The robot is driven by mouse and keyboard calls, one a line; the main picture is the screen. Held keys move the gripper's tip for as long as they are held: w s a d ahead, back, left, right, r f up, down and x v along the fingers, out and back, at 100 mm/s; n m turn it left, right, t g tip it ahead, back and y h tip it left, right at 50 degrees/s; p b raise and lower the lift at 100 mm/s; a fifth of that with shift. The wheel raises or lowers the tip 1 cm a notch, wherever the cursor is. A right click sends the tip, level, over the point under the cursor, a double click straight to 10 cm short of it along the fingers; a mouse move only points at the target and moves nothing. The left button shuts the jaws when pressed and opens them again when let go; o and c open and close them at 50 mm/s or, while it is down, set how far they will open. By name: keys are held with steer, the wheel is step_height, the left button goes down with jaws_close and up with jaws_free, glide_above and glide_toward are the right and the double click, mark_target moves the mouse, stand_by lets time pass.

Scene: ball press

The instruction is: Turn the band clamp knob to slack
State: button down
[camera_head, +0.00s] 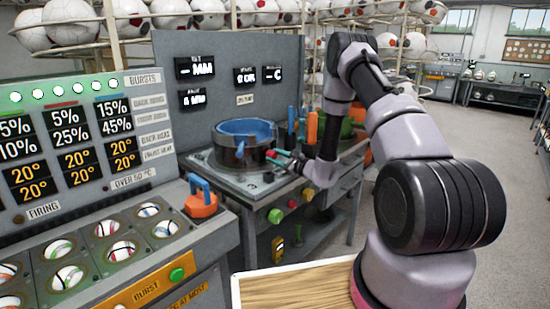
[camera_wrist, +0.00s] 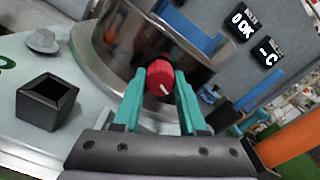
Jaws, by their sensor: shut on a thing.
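The red band clamp knob (camera_wrist: 160,77) with a white pointer line shows in the wrist view, at the side of a shiny metal band (camera_wrist: 112,50). My gripper (camera_wrist: 160,85) has its teal fingers on either side of the knob and is shut on it. In the head view, my gripper (camera_head: 275,156) reaches the right side of the round press vessel (camera_head: 240,150), which has a dark band and a blue inside. The knob is mostly hidden there by the fingers.
A black open square holder (camera_wrist: 46,100) and a grey cap (camera_wrist: 42,41) sit on the bench top near the vessel. Orange and green upright items (camera_head: 312,128) stand behind my wrist. A grey panel with small displays (camera_head: 195,68) rises behind the vessel. A blue-handled orange block (camera_head: 201,203) stands at left.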

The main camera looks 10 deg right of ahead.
steer(key=shift+n, duration=1.9)
steer(key=shift+c, duration=2.2)
jaws_free()
steer(key=v, duration=1)
steer(key=shift+s+d, duration=0.2)
steer(key=shift+s, duration=0.15)
